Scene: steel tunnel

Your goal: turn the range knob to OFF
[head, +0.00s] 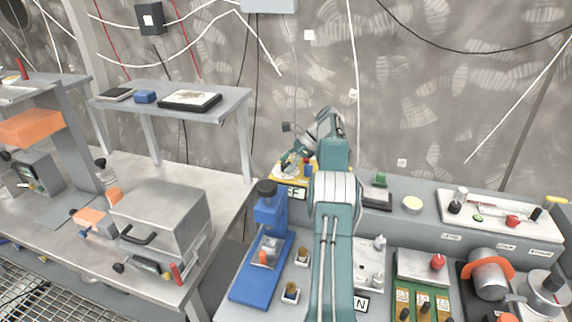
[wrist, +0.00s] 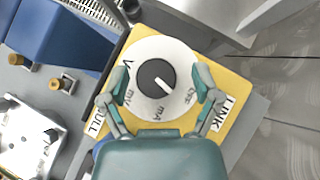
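The range knob (wrist: 156,76) is a round dark grey knob on a white dial (wrist: 150,50) marked V, mV, mA and OFF. Its white line points to the lower right, between mA and OFF and nearer OFF. The dial sits on a yellow meter (wrist: 222,75), which also shows in the head view (head: 317,176), partly hidden by my arm. My gripper (wrist: 161,84) is open over the dial, one finger on each side of the knob and apart from it. In the head view my gripper (head: 297,160) is small above the meter.
A blue stand (head: 262,245) is left of my arm, with small brass fittings (head: 291,293) beside it. A white tray (head: 500,222) with small parts lies to the right.

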